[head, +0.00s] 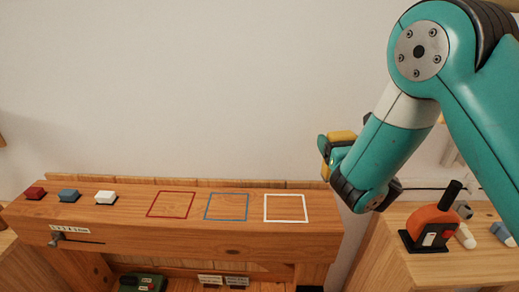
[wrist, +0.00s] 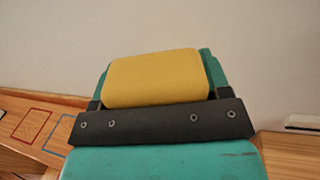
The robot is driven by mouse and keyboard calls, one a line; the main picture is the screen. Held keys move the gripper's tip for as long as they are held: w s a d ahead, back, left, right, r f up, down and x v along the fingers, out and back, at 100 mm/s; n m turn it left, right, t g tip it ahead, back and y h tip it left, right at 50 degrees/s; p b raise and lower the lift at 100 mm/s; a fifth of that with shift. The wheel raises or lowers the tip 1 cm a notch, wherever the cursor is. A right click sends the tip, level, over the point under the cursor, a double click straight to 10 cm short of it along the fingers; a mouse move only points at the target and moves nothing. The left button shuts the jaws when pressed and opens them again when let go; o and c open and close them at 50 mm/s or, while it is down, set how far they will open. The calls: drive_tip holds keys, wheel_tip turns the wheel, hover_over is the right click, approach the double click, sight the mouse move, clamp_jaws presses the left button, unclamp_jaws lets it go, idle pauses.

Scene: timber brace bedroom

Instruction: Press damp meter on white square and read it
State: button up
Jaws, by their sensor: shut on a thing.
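The white outlined square (head: 286,208) is marked on the top of the timber beam (head: 190,232), at the right end of a row with a red and a blue square. My gripper (head: 327,158) is in the air above and to the right of the white square, apart from the beam. It is shut on a yellow block-like thing, which looks like the damp meter (wrist: 155,78); its yellow face fills the middle of the wrist view. The meter's tip and any reading are not visible.
An orange device with a black post (head: 430,228) stands on a wooden cabinet at right. A plain wall rises behind; the beam top around the squares is clear.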

drive_tip(key=s+a+f+n+g+y, duration=0.1)
drive_tip(key=s+a+f+n+y, duration=0.15)
drive_tip(key=a, duration=1.05)
drive_tip(key=shift+m+y, duration=0.25)
drive_tip(key=f+b, duration=0.2)
drive_tip(key=b, duration=0.1)
drive_tip(key=f+b, duration=0.3)
drive_tip(key=shift+d+f+b, duration=0.2)
drive_tip(key=shift+f+b, duration=0.1)
drive_tip(key=shift+b, duration=0.05)
drive_tip(key=shift+f+b, duration=0.45)
drive_tip(key=shift+f, duration=0.15)
idle(0.6)
drive_tip(key=shift+r, duration=0.1)
wheel_tip(320, 180, up, 7)
drive_tip(key=p, duration=0.7)
idle(0.7)
